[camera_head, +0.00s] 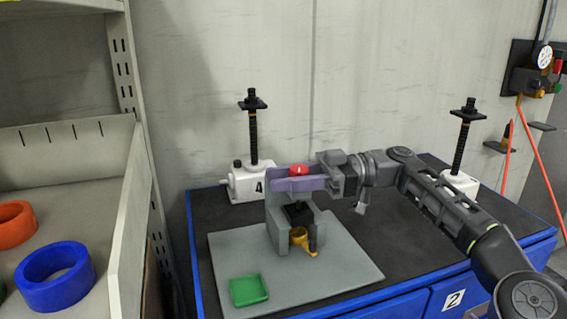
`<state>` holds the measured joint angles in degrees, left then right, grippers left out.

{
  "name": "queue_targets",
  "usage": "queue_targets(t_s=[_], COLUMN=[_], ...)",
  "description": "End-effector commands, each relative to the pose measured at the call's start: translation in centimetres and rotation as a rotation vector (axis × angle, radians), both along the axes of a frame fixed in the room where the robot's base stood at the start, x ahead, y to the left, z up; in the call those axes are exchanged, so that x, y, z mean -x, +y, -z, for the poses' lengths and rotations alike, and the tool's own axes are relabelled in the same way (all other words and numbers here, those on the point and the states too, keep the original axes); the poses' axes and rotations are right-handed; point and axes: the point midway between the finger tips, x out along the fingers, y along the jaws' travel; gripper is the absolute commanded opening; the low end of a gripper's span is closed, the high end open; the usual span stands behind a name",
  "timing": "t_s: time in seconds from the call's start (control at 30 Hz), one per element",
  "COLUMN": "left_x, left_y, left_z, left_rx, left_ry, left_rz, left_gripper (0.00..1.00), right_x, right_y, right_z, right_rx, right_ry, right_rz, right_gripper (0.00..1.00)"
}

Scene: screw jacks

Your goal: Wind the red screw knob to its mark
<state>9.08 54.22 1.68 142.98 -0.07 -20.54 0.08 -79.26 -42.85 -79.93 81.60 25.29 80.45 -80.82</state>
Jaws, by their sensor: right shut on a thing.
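The red screw knob (299,170) sits at the top of a grey press-like stand (277,223). My right gripper (302,181) comes in from the right and is shut on the red knob, its purple-grey finger covering the knob's lower part. A dark block (298,212) shows inside the stand, with a yellow-orange part (301,238) below it. The knob's mark cannot be made out. My left gripper is not in view.
The stand is on a grey plate (350,273) with a green tray (248,290) at its front left. White screw jacks (250,183) with black screws stand behind and at right (461,184). A shelf (129,220) at left holds a blue ring (30,296) and an orange ring (14,238).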

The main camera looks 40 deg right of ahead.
Motion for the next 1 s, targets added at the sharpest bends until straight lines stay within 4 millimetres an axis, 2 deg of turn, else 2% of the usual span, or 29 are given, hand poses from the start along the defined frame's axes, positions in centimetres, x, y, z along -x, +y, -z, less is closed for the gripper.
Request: queue_targets(t_s=[0.43,0.47,0.7,1.0], left_x=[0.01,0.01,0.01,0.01], left_y=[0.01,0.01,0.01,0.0], left_z=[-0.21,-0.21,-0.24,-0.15], left_rx=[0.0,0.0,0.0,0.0], left_ry=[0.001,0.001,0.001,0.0], left_rz=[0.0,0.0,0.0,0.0], left_gripper=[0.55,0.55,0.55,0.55], right_x=[0.13,0.13,0.08,0.09], right_y=[0.11,0.11,0.02,0.0], right_z=[0.63,0.64,0.38,0.28], right_rx=[0.009,0.009,0.007,0.004], right_ry=[0.009,0.009,0.005,0.003], right_rz=[-0.017,-0.017,-0.012,-0.01], right_gripper=[0.0,0.36,0.55,0.55])
